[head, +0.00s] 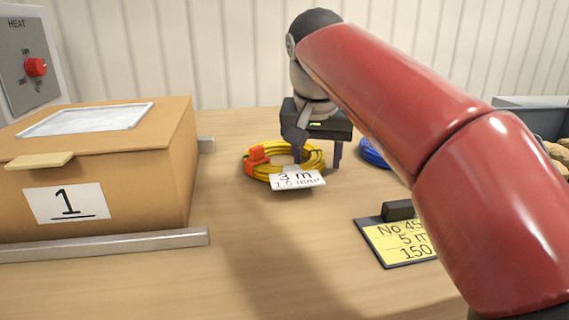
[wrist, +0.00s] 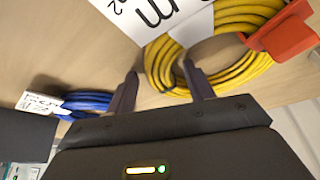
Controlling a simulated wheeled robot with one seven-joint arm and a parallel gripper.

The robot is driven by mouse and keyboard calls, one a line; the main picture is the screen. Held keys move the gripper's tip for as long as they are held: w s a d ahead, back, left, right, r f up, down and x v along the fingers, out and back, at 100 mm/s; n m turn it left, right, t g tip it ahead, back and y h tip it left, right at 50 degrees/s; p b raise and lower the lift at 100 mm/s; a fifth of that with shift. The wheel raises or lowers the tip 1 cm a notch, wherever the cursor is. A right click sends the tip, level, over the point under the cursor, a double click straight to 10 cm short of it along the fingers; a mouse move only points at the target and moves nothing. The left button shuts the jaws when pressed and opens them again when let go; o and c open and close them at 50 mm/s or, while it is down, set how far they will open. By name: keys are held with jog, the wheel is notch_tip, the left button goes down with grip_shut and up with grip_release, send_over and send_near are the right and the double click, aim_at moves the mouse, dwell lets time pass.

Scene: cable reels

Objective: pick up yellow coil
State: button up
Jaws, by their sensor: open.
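The yellow coil (head: 316,160) lies flat on the table, with an orange clip (head: 257,157) on its left side and a white tag (head: 297,180) reading 3 m at its front. My gripper (head: 318,157) is open and empty above the coil's right side, pointing down. In the wrist view, my gripper (wrist: 160,72) has one finger outside the yellow coil (wrist: 165,68) and the other over its inner edge, with a stretch of the cable band between them. I cannot tell how far the fingertips are above the table. My gripper hides part of the coil.
A blue coil (head: 373,154) lies just right of the yellow one, partly behind my arm. A cardboard box (head: 95,175) marked 1 stands at left. A dark-framed yellow label (head: 400,243) lies front right. The table's front middle is clear.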

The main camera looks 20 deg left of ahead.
grip_shut()
dwell(0.3)
notch_tip(320, 180, up, 10)
jog(key=p, duration=0.5)
dwell(0.4)
